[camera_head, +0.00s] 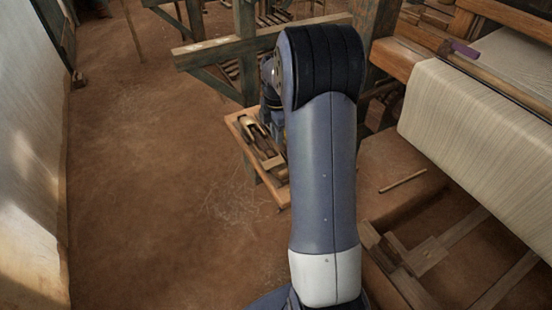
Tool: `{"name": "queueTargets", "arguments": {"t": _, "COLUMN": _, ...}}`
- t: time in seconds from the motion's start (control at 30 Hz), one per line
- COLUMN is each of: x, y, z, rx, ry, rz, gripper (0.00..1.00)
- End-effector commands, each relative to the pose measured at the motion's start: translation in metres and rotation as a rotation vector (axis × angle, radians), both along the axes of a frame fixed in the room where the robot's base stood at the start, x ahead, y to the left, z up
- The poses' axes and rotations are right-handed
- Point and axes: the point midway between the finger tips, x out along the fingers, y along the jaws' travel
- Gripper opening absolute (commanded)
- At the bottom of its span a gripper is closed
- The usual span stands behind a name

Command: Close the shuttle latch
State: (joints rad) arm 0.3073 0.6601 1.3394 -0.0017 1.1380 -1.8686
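A small wooden bench (236,128) stands on the earth floor, left of my arm. On it lies a pale, slender wooden piece with a dark hollow, perhaps the shuttle (251,124). Its latch is too small to make out, so I cannot tell whether it is open or shut. My arm rises through the middle of the picture and bends down behind its own elbow toward the bench. My gripper is hidden behind the arm, and its relation to the shuttle cannot be seen.
The loom's cloth roll (480,130) fills the right. Timber posts and a cross beam (225,48) stand behind the bench. A thin stick (402,181) lies on a ledge above the pit (470,255). The floor (150,180) at left is clear up to the wall.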

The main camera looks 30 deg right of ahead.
Motion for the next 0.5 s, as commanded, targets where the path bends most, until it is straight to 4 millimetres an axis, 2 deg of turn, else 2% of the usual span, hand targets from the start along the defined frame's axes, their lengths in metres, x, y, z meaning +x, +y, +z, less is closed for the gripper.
{"name": "queueTargets", "arguments": {"t": 0.27, "x": 0.004, "y": -0.005, "z": -0.024, "rx": 0.004, "ry": 0.007, "rz": 0.04, "gripper": 0.17}}
{"name": "queueTargets", "arguments": {"t": 0.5, "x": 0.004, "y": -0.005, "z": -0.07, "rx": 0.004, "ry": 0.008, "rz": 0.038, "gripper": 0.17}}
